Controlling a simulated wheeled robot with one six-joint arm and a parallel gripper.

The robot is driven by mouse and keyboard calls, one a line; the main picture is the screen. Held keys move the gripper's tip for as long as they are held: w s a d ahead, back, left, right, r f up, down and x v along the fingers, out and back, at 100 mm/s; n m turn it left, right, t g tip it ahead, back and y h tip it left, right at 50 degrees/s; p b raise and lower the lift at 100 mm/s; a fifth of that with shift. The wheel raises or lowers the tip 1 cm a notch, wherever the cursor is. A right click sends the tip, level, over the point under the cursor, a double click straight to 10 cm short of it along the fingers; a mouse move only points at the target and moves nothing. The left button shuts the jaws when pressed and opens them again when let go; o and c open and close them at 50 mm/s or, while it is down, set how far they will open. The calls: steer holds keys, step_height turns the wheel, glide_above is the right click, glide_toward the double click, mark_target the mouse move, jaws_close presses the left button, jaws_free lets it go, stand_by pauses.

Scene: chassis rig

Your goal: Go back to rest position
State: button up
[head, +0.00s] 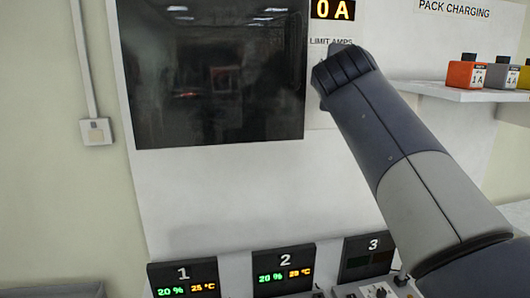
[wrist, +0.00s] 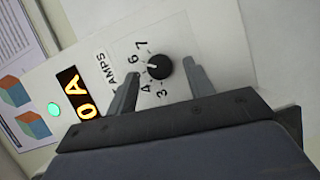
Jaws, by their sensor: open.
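My gripper (wrist: 163,88) is open in the wrist view, with one finger on each side of a black round knob (wrist: 159,67). The jaws do not close on the knob; whether a finger touches it I cannot tell. The knob sits on a white panel with a printed number scale and the word AMPS. An amber display (wrist: 78,92) beside it reads 0 A. The same amber display (head: 333,9) shows at the top.
A large dark screen (head: 212,72) is left of my arm. Numbered displays (head: 284,272) stand along the bottom. A white shelf (head: 450,93) at right holds an orange pack (head: 466,75), a grey pack (head: 499,75) and a yellow one. A green light (wrist: 54,109) glows beside the amber display.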

steer(key=shift+w+d, duration=0.1)
steer(key=shift+w, duration=0.4)
